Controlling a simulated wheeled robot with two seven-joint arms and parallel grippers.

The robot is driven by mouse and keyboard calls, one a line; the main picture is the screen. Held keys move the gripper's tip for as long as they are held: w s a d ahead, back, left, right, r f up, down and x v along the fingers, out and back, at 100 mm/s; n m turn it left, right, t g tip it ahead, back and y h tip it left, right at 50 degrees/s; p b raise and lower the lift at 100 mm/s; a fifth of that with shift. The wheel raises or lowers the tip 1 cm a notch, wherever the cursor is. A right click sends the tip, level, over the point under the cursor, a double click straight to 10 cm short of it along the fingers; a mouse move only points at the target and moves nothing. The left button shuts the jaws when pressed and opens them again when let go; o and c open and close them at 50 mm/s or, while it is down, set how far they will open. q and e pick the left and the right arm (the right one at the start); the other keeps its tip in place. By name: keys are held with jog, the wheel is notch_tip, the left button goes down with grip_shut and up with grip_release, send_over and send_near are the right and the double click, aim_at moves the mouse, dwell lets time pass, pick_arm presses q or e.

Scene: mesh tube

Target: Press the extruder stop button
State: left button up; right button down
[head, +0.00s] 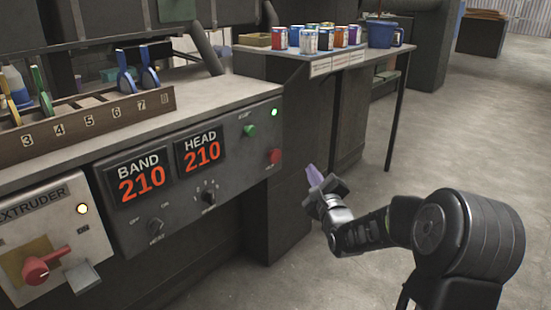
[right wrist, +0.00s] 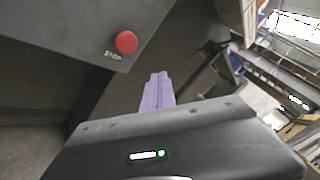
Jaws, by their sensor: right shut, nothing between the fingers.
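The red stop button (head: 274,156) sits at the lower right corner of the grey control panel (head: 240,170), below a green button (head: 250,130). In the right wrist view the red button (right wrist: 126,42) stands out from the panel beside a "STOP" label. My right gripper (head: 314,175) has pale purple fingers, shut and empty. In the head view it is to the right of the red button and a little lower, apart from it. In the right wrist view its fingers (right wrist: 158,92) lie below and right of the button. My left gripper is not in view.
An extruder box with a red rotary switch (head: 44,264) is at the lower left. A numbered rack (head: 85,122) with several tools stands on the ledge. A side table (head: 400,50) holding several cans is behind. Open floor (head: 470,130) lies to the right.

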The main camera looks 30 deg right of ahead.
aim_at(274, 156)
jog(key=shift+w, duration=0.15)
jog(key=w+a, duration=0.2)
jog(key=w, duration=0.6)
jog(key=shift+a+p, duration=0.3)
jog(key=shift+w, duration=0.1)
dwell(1.6)
jog(key=shift+w+a+b, duration=0.1)
jog(key=shift+w+b, duration=0.3)
jog(key=shift+b, duration=0.05)
